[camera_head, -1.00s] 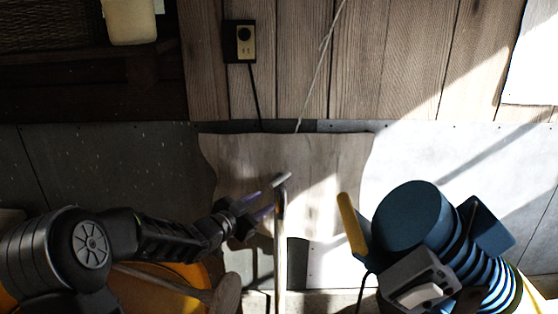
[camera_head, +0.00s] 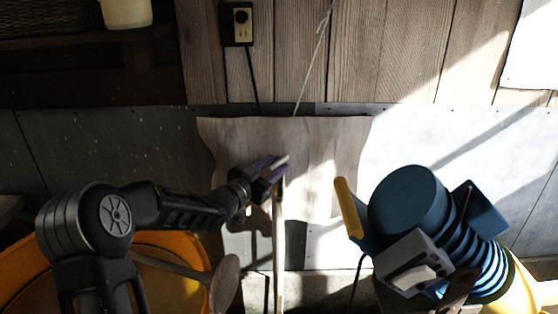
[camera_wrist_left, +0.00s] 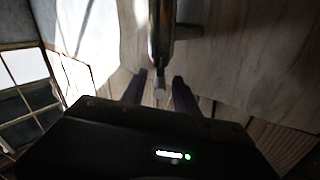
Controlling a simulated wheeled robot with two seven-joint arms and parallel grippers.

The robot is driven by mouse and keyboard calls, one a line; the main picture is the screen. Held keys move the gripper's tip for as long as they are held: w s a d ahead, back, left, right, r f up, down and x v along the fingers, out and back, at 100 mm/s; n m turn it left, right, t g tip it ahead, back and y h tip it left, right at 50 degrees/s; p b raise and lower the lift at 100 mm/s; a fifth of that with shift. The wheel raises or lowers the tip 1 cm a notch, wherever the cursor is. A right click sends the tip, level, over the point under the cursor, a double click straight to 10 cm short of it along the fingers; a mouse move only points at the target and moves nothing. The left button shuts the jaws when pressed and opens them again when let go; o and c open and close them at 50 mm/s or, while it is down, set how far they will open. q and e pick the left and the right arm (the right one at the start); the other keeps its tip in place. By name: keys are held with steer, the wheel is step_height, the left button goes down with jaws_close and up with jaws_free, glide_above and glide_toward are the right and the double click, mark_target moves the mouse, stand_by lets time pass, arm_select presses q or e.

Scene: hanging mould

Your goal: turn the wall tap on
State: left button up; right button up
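The wall tap (camera_head: 279,210) shows in the head view as a slim upright pipe, with a short pale lever (camera_head: 282,160) at its top, in front of a pale wooden board. In the left wrist view the tap's metal body (camera_wrist_left: 161,35) comes down from the top edge, with the small lever end (camera_wrist_left: 160,95) below it. My left gripper (camera_head: 270,168) is at the top of the tap. Its two dark purple fingers (camera_wrist_left: 159,92) stand apart on either side of the lever end, with gaps visible. The gripper partly hides the tap's top in the head view. My right gripper is out of view.
A blue ribbed machine (camera_head: 412,205) with a yellow handle (camera_head: 347,206) stands to the right of the tap. An orange tub (camera_head: 170,275) lies below my left arm. A wall socket (camera_head: 238,25) with a cable is above. The wooden board (camera_head: 325,150) is close behind.

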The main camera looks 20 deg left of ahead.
arm_select(q)
steer(key=shift+w+d, duration=0.25)
steer(key=shift+w, duration=1)
jaws_close()
